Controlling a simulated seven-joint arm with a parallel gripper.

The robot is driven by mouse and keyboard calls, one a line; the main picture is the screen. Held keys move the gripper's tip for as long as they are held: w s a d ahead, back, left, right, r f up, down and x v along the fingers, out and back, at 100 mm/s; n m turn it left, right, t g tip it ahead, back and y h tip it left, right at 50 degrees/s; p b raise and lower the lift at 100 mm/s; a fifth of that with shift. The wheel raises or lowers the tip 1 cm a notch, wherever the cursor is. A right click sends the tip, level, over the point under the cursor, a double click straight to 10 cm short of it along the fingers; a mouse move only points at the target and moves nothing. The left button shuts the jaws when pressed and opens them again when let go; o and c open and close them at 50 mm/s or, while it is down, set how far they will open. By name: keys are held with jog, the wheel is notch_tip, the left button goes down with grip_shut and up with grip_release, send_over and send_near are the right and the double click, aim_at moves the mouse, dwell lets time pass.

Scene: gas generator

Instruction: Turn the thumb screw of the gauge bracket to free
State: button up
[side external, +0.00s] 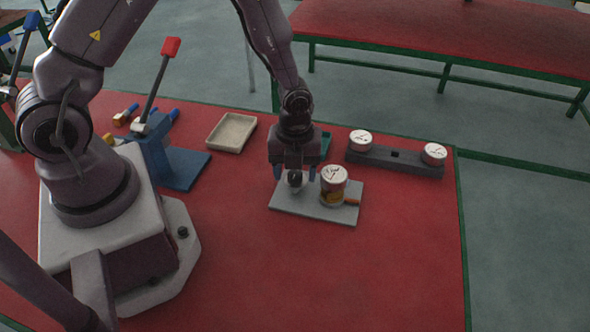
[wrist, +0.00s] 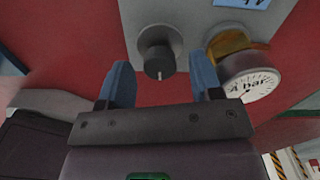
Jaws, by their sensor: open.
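The gauge bracket is a light grey plate (side external: 300,209) lying on the red table. Its dark round thumb screw (side external: 295,178) stands up from the plate; in the wrist view the thumb screw (wrist: 157,58) shows a pale pointer line toward my gripper. A brass-bodied gauge with a white dial (side external: 334,174) stands on the plate right of the screw; it also shows in the wrist view (wrist: 252,84). My gripper (side external: 295,172) is open above the plate, with its blue fingers (wrist: 163,85) on either side of the screw's line. I cannot tell whether they touch it.
A dark rack (side external: 395,162) with two white-faced gauges stands behind right. An empty beige tray (side external: 231,132) lies behind left. A blue fixture with a red-handled lever (side external: 160,80) stands at the left. The table front right is clear.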

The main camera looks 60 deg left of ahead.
jog(key=shift+f, duration=0.3)
jog(key=c, duration=0.9)
